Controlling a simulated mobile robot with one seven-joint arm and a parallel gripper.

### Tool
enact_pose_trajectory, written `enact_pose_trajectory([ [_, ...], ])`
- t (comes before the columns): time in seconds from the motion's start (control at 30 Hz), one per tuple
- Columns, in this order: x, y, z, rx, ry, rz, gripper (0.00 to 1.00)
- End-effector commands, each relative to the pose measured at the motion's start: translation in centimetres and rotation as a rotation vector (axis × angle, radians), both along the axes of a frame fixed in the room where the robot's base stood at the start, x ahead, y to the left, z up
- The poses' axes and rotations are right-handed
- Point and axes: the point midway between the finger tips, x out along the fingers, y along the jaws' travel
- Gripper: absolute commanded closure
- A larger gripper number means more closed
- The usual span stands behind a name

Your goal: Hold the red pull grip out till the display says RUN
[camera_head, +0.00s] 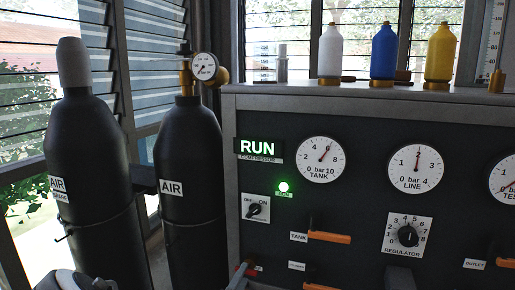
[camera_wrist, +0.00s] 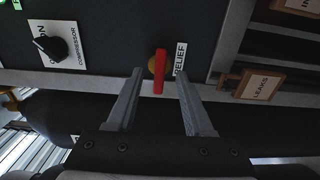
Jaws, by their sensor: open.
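The display (camera_head: 258,147) on the dark panel is lit and reads RUN, with COMPRESSOR below it. The red pull grip (camera_wrist: 159,72) is a narrow bar on a brass fitting, beside the RELIEF label, in the wrist view. My gripper (camera_wrist: 160,76) is open, with one finger on each side of the red grip. Gaps show between the grip and both fingers, so neither appears to touch it. In the head view only a small red part of the grip (camera_head: 241,269) shows near the bottom edge, and I cannot make out the fingers there.
A green RUN lamp (camera_head: 283,187) is lit. The compressor switch (camera_head: 257,210), tank gauge (camera_head: 321,158), line gauge (camera_head: 416,168) and regulator (camera_head: 408,236) are on the panel. Orange levers (camera_head: 329,237) jut out low. Black air cylinders (camera_head: 190,180) stand left. A LEAKS tag (camera_wrist: 259,86) hangs nearby.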

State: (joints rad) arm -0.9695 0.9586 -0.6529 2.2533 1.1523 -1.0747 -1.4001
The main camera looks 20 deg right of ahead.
Motion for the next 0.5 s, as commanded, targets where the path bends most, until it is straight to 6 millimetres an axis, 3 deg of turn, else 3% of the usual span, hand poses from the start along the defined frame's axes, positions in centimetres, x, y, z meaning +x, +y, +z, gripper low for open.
enact_pose_trajectory([
  [0.5,-4.8,3.6,0.2,0.000,0.001,0.003,0.48],
])
